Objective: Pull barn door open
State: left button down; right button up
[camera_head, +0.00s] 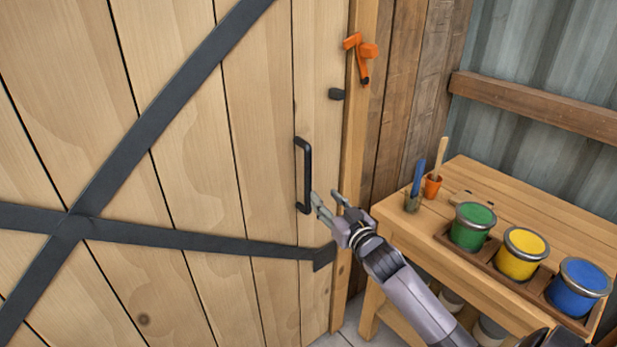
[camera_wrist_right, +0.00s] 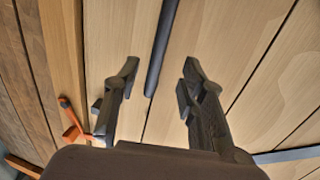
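The barn door (camera_head: 190,120) is a pale plank door with dark metal straps, filling the left of the head view. Its black vertical handle (camera_head: 308,175) is near the door's right edge. My right gripper (camera_head: 327,198) is open just right of the handle's lower end. In the right wrist view the handle (camera_wrist_right: 161,48) runs between the two spread fingers of the right gripper (camera_wrist_right: 158,78), beyond their tips. The fingers do not grip it, and I cannot tell the exact gap. The door looks shut against its frame. My left gripper is not in view.
An orange latch-like piece (camera_head: 362,55) is on the door post (camera_head: 356,120). A wooden workbench (camera_head: 545,210) stands at right, with green (camera_head: 472,226), yellow (camera_head: 522,253) and blue (camera_head: 578,287) paint cans in a tray.

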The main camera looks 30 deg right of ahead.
aim_at(310, 181)
jog(key=w, duration=0.3)
jog(key=w+d+p, duration=0.1)
jog(key=w, duration=0.7)
jog(key=shift+d+p, duration=0.15)
jog(key=shift+p, duration=0.2)
jog(key=shift+s, duration=0.1)
grip_shut()
